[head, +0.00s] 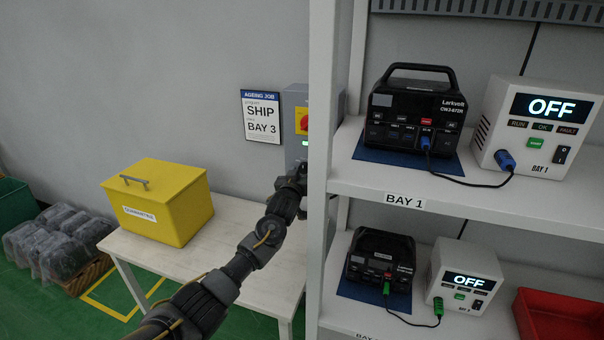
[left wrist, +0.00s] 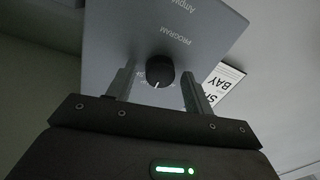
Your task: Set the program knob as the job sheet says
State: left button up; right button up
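The job sheet (head: 261,117) on the wall reads "AGEING JOB", "SHIP" and "BAY 3". To its right the grey control box (head: 295,108) is partly hidden by the shelf post. It carries a red and yellow switch (head: 303,121). In the left wrist view the black program knob (left wrist: 160,72) sits on the grey panel (left wrist: 185,32) below the upside-down word "PROGRAM". A white mark shows on the knob. My left gripper (left wrist: 158,88) is open, one finger on each side of the knob, with gaps visible. The knob's labels are mostly hidden or unreadable. My right gripper is not in view.
The white shelf post (head: 325,180) stands close beside my left wrist. The shelves hold black power units (head: 415,110) and white testers (head: 540,125) reading "OFF". A red bin (head: 560,315) is lower right.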

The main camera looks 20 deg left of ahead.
pick_arm(q)
jog(key=c, duration=0.8)
jog(key=shift+c, duration=0.2)
jog(key=shift+m, duration=0.4)
jog(key=m, duration=0.3)
jog(key=shift+f+m+b, duration=0.1)
jog(key=shift+m+b, duration=0.2)
jog(key=shift+m, duration=0.1)
jog(key=m, duration=0.5)
jog(key=shift+a+m+t, duration=0.1)
jog(key=shift+m+t, duration=0.2)
jog(key=o, duration=1)
jog(key=shift+s, duration=0.1)
